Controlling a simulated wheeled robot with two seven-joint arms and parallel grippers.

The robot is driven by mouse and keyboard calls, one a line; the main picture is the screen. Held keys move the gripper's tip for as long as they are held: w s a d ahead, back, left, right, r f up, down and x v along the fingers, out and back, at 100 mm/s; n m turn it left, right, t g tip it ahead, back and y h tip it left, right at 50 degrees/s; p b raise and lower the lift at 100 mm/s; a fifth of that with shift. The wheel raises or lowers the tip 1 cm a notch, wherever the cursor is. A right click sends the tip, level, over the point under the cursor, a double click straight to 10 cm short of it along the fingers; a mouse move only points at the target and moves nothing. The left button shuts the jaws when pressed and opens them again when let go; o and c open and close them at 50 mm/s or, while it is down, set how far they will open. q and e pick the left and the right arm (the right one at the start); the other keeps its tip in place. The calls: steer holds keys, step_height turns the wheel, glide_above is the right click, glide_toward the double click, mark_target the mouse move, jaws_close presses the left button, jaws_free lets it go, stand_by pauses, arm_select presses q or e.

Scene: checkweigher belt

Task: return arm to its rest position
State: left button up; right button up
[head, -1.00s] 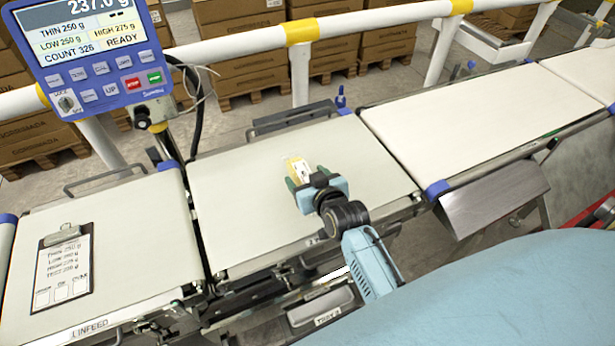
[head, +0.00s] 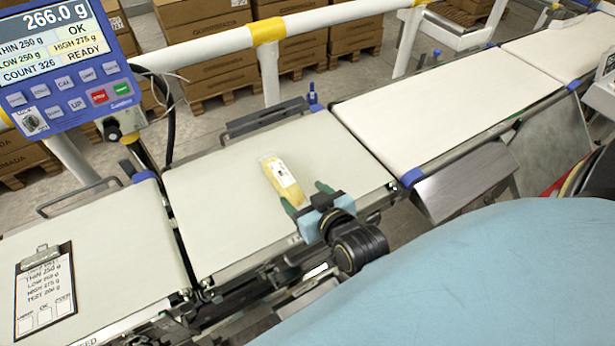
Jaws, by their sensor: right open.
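My right gripper (head: 306,197) is open, with its two green fingers apart, over the near edge of the middle weighing belt (head: 222,205). The right arm behind the gripper is mostly hidden by my light blue body. My left gripper is not in the picture.
The display (head: 62,60) at upper left reads 266.0 g and OK. A clipboard (head: 45,293) lies on the infeed belt (head: 110,240). The outfeed belt (head: 440,105) at right is clear. A white guard rail (head: 210,47) and stacked cartons (head: 345,30) stand behind.

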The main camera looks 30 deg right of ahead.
steer(key=shift+s+r, duration=0.15)
steer(key=shift+s, duration=0.2)
stand_by(0.3)
steer(key=s+a+f+n+g+y, duration=0.1)
steer(key=s+f+n+g, duration=0.15)
steer(key=s+g, duration=1.05)
steer(key=s+f+t+b, duration=0.1)
steer(key=s+f+b, duration=0.1)
steer(key=f, duration=1.2)
steer(key=s+f+t+b, duration=0.1)
steer(key=s+f, duration=0.2)
steer(key=f, duration=1.1)
steer(key=s+d+f+g+b, duration=0.1)
steer(key=s+d+f+b, duration=0.1)
steer(key=s+f, duration=1.3)
steer(key=shift+s+d+f, duration=0.25)
steer(key=shift+s+f, duration=0.05)
steer(key=shift+f, duration=0.2)
steer(key=shift+n, duration=0.25)
